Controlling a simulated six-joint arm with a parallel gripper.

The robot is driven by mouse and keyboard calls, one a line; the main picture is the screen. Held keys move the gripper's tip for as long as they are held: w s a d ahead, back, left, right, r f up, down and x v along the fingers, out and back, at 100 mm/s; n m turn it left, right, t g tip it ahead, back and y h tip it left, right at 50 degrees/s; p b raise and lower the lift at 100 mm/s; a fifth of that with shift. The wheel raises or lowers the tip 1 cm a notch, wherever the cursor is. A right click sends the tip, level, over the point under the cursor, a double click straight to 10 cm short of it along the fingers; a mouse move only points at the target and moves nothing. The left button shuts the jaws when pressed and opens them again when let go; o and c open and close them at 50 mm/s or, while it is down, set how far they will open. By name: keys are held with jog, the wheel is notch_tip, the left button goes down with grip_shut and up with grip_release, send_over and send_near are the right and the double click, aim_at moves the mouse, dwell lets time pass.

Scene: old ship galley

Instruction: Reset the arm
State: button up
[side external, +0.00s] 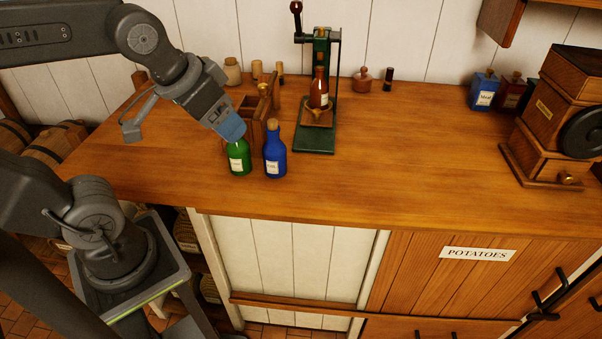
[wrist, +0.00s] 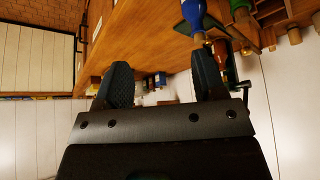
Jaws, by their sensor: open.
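My gripper (side external: 231,130) is over the left part of the wooden counter, beside the bottles. In the side view its blue-grey fingertips overlap the top of the green bottle (side external: 240,160), hiding its neck. In the wrist view the fingers (wrist: 163,72) are apart with nothing held between them. A blue corked bottle (side external: 274,153) stands upright just right of the green one. In the wrist view the blue bottle (wrist: 193,12) and green bottle (wrist: 241,8) appear at the top, beyond the right finger. Whether a finger touches a bottle I cannot tell.
A wooden rack (side external: 262,105) stands behind the bottles. A green stand (side external: 333,120) holds a brown bottle (side external: 319,88). Small jars line the wall. A wooden grinder (side external: 555,105) and labelled tins (side external: 485,90) stand at the right. The counter's middle right (side external: 430,150) is clear.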

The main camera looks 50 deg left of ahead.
jog(key=shift+s+d+f+m, duration=0.15)
jog(key=shift+s+d+f, duration=0.1)
jog(key=shift+s+f, duration=0.35)
jog(key=shift+s+d+f+m, duration=0.15)
jog(key=shift+s+d+f, duration=0.05)
jog(key=shift+s+f, duration=0.35)
